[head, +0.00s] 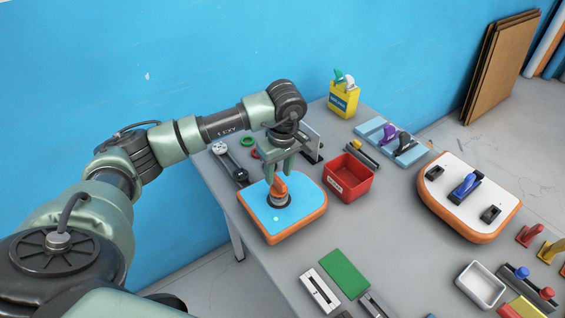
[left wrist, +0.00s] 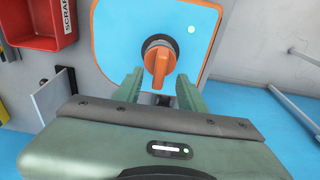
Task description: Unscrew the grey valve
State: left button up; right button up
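A valve with an orange handle (head: 279,185) and a grey collar sits upright on a blue-topped board with an orange edge (head: 300,213). The same orange handle (left wrist: 160,66) and dark grey collar show in the left wrist view, on the blue board (left wrist: 115,45). My left gripper (head: 279,175) points down at the valve. In the left wrist view its two fingers (left wrist: 160,82) are apart, one on each side of the handle's near end, with gaps on both sides. It holds nothing. My right gripper is in neither view.
A red box (head: 350,178) stands just right of the blue board. A white-topped board with a blue handle (head: 465,187) lies further right. A yellow container (head: 344,98) stands at the back. Small tools and blocks lie at the front.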

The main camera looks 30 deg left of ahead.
aim_at(279, 180)
pick_arm(q)
notch_tip(279, 180, down, 3)
jog(key=shift+f+p, duration=0.1)
jog(key=shift+p, duration=0.35)
jog(key=shift+w+f, duration=0.1)
jog(key=shift+f, duration=0.3)
grip_shut()
jog(key=shift+n+g, duration=0.3)
jog(key=shift+n, duration=1.4)
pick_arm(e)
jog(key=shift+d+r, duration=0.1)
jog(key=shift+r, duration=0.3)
pick_arm(q)
jog(key=shift+n+b, duration=0.35)
jog(key=shift+n, duration=1.35)
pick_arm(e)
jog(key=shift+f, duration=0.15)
